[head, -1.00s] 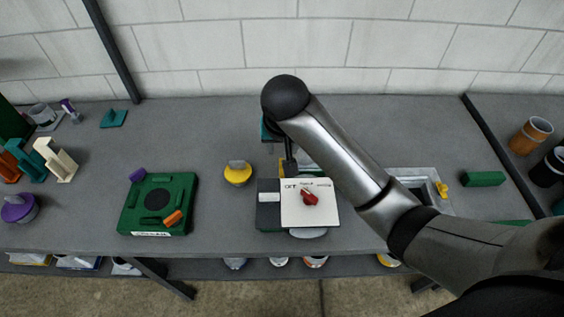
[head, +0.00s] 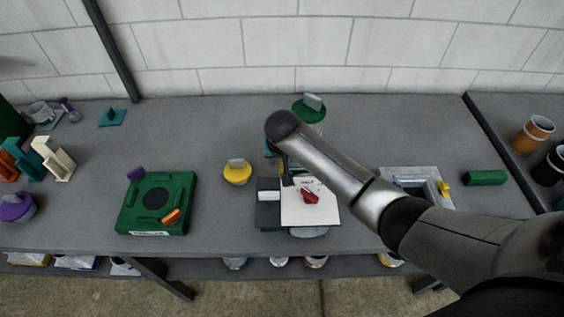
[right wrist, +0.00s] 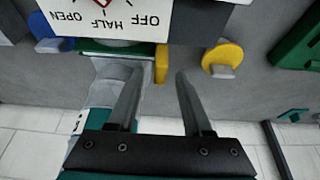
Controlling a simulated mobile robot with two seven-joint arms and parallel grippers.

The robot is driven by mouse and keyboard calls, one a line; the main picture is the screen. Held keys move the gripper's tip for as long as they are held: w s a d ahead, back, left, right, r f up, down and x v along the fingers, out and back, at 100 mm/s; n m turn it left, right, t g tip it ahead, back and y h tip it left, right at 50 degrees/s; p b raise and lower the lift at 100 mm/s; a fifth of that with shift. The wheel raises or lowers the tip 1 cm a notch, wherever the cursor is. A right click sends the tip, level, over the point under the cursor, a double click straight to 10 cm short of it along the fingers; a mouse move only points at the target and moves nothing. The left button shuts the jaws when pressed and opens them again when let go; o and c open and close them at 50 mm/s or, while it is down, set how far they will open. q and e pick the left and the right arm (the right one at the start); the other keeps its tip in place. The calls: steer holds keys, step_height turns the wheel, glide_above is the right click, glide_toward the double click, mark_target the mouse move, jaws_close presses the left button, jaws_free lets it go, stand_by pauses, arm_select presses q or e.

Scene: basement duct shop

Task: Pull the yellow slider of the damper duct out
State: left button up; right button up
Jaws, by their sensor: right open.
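A yellow tab (right wrist: 162,62), which looks like the slider, stands at the end of a green-edged piece with a grey round pipe (right wrist: 115,72) in the right wrist view. It sits just behind a white panel (head: 296,214) marked OFF, HALF and OPEN, with a red knob (head: 310,197). My right gripper (right wrist: 155,80) is open and empty. The tab lies ahead, between the lines of its two fingers, with no clear contact. In the head view my right arm hides most of this spot. My left gripper is not in view.
A yellow round knob (head: 237,173) stands left of the panel. A green box (head: 185,195) is farther left. A grey square frame (head: 408,173) with a yellow handle (head: 444,190) lies to the right. A green lid (head: 305,113) stands behind my arm.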

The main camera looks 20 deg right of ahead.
steer(key=shift+x, duration=1.15)
steer(key=shift+c, duration=0.4)
jaws_close()
stand_by(0.3)
